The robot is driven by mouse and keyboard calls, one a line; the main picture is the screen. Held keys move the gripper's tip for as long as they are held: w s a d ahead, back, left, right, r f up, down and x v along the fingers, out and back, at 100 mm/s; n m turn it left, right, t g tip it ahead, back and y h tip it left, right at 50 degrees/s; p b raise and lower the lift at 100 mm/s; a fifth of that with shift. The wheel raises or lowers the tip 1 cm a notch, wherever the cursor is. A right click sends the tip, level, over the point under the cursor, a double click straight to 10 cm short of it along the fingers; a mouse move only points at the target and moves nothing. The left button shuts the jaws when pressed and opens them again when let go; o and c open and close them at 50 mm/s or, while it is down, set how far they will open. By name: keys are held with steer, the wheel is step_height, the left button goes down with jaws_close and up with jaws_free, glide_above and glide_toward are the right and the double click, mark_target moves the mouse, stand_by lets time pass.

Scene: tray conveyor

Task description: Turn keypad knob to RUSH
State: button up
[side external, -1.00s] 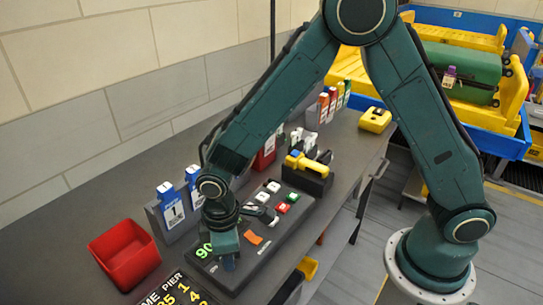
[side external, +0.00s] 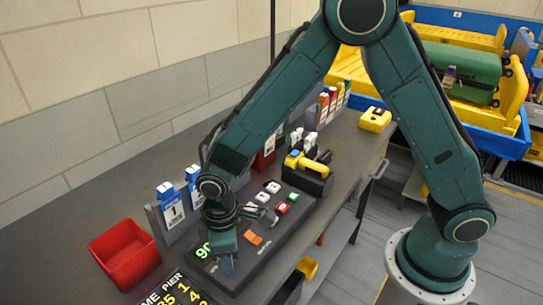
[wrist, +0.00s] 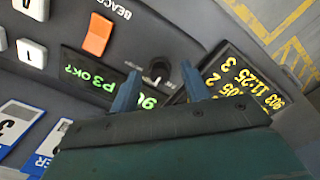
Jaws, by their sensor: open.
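The black keypad knob (wrist: 157,68) shows in the wrist view, with a pale mark on it and lettering beside it too small to read. My gripper (wrist: 161,72) is open. Its two blue fingers stand on the left and right of the knob, which lies between their tips. I cannot tell whether they touch it. In the side view my gripper (side external: 227,267) points down at the near end of the dark keypad panel (side external: 268,252), and it hides the knob there. The keypad's green-lettered display (wrist: 100,85) is partly covered by my gripper in the wrist view.
An orange switch (wrist: 97,34) sits near the knob. A board with yellow figures (wrist: 240,80) lies to the right. In the side view, a red bin (side external: 125,254) stands to the left, and a yellow scanner (side external: 305,163) sits beyond the keypad buttons.

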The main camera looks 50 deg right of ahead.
steer(key=shift+r, duration=0.1)
step_height(320, 180, up, 14)
stand_by(0.8)
steer(key=s+d+r+m+t, duration=0.2)
steer(key=s+d+r+m, duration=0.3)
steer(key=d+r, duration=0.55)
steer(key=s+d+m+t, duration=0.3)
steer(key=s+d+m, duration=0.1)
steer(key=s+d, duration=0.6)
steer(key=shift+s+t, duration=0.3)
steer(key=shift+s, duration=0.8)
